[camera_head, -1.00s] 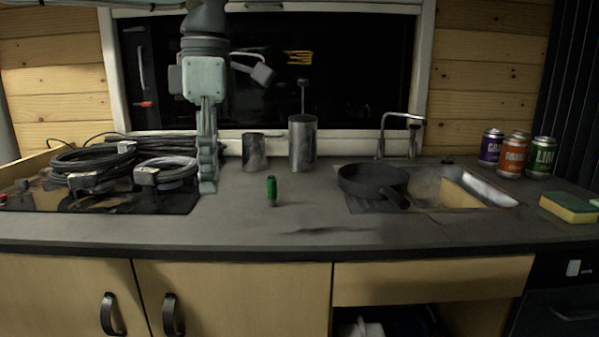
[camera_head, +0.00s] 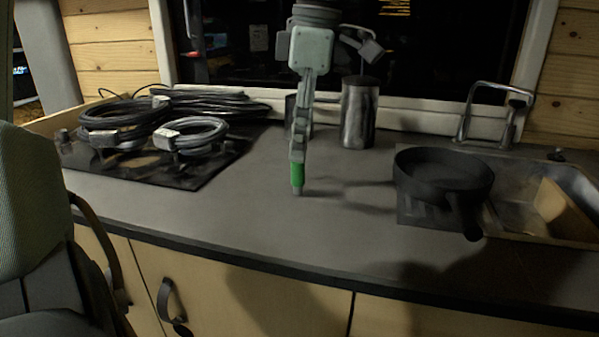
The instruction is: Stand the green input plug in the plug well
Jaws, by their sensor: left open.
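The green input plug (camera_head: 297,176) is upright, small and green with a grey lower end, on the grey counter in the head view. My left gripper (camera_head: 298,157) comes down from above, directly over the plug, with its fingers at the plug's upper part. The fingers are seen edge-on and hide the plug's top; the jaws are open. Whether they touch the plug cannot be told. I cannot pick out the plug well with certainty. My right gripper is not in view.
A tall steel cylinder (camera_head: 358,113) stands behind and right of the gripper, with a shorter steel cup (camera_head: 290,112) partly hidden behind it. A black pan (camera_head: 441,178) is by the sink (camera_head: 590,190). Coiled cables (camera_head: 112,122) lie at left. The front counter is clear.

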